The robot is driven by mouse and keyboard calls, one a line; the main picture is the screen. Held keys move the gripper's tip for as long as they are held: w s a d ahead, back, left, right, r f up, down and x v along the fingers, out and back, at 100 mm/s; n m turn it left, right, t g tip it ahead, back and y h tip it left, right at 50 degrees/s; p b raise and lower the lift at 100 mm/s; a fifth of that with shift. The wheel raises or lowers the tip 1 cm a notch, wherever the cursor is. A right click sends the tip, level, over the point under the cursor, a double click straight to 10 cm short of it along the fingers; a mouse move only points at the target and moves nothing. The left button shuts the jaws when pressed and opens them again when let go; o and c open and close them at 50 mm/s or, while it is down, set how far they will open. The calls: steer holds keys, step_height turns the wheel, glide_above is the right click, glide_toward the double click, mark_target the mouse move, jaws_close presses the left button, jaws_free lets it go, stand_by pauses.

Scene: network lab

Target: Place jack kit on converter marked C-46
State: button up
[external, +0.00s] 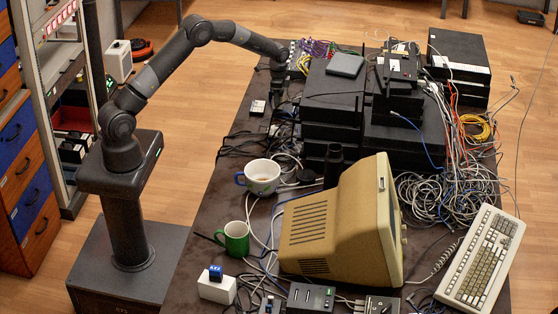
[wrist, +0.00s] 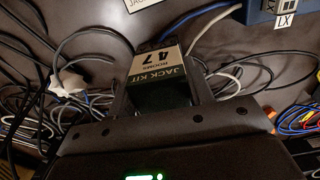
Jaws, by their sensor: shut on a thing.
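My gripper (wrist: 160,92) is shut on the jack kit (wrist: 168,68), a dark box with a pale label reading JACK KIT, ROOM 47. In the external view my gripper (external: 277,90) is low over the far left part of the table, beside the black boxes, and the held kit cannot be made out there. I cannot tell from the wrist view whether the kit touches the table. No marking C-46 is readable in either view, so I cannot tell which box is the converter.
Cables lie around my gripper in the wrist view, with a blue box (wrist: 292,8) at the upper right. Stacked black boxes (external: 330,105) stand right of my gripper. Two mugs, a beige monitor (external: 335,225) and a keyboard (external: 480,258) take up the nearer table.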

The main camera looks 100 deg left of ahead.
steer(key=shift+f, duration=0.35)
steer(key=shift+f, duration=0.2)
steer(key=o, duration=1)
steer(key=shift+o, duration=0.2)
steer(key=shift+r, duration=0.1)
step_height(320, 180, up, 12)
steer(key=shift+r, duration=0.1)
